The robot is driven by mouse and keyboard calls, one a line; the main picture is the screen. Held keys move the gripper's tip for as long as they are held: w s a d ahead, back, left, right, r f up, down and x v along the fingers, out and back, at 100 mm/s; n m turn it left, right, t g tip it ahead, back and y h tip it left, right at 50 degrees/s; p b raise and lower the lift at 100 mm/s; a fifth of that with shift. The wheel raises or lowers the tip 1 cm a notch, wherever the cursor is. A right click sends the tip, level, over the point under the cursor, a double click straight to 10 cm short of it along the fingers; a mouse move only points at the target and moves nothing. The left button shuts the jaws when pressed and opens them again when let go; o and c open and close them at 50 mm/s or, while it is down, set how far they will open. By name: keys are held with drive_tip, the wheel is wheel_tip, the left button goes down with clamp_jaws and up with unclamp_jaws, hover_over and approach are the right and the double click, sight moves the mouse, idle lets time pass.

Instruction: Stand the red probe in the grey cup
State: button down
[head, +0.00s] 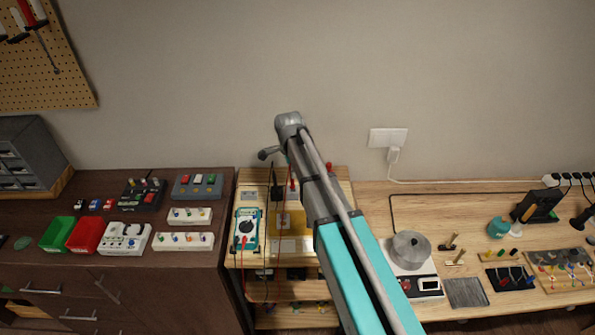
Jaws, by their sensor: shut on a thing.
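My arm reaches over the narrow middle bench, and its end bends down there. My gripper (291,172) is small and partly covered by my own arm. It is shut on the red probe (292,184), of which only a small red piece shows just below it. A red lead runs in the same area. The teal multimeter (246,230) lies on the left of this bench. I cannot make out the grey cup; my arm covers part of the bench. I cannot tell whether the probe touches anything.
A black upright item (277,193) stands close to the left of my gripper. On the left, a dark cabinet (190,260) bears a green bin (58,233), a red bin (84,235) and several small boxes. The right bench (370,205) carries a round grey pot (411,249) and tools.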

drive_tip(key=shift+f+b, duration=1.2)
drive_tip(key=shift+f, duration=0.05)
idle(0.4)
drive_tip(key=c, duration=0.6)
unclamp_jaws()
drive_tip(key=shift+o, duration=0.5)
drive_tip(key=o, duration=0.3)
drive_tip(key=shift+r, duration=0.1)
